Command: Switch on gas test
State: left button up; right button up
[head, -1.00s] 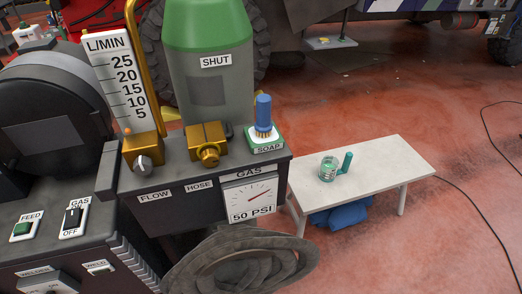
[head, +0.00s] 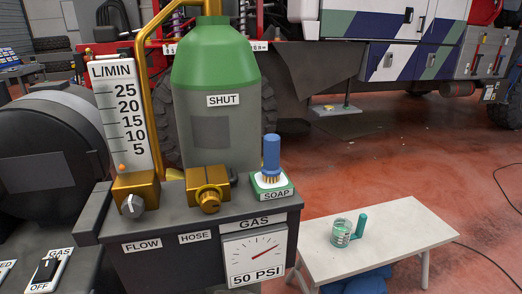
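The gas switch (head: 47,268) is at the lower left edge in the head view. It is a black knob on a white plate labelled GAS above and OFF below. The plate's lower part is close to the bottom edge of the picture. The gas gauge (head: 254,254) has a red needle and reads 50 PSI on its label. The flow meter (head: 124,110), marked L/MIN, has an orange ball low in its scale. The silver FLOW knob (head: 132,206) is beneath it. Neither of my grippers is in view.
A green-topped gas cylinder (head: 215,70) labelled SHUT stands behind the brass HOSE fitting (head: 208,190). A blue-handled brush (head: 271,155) stands on the SOAP block. A white bench (head: 400,240) with a green mug (head: 342,232) is at the right. A truck stands behind; red floor lies open at right.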

aim_at(47, 268)
jog(key=u, duration=1.75)
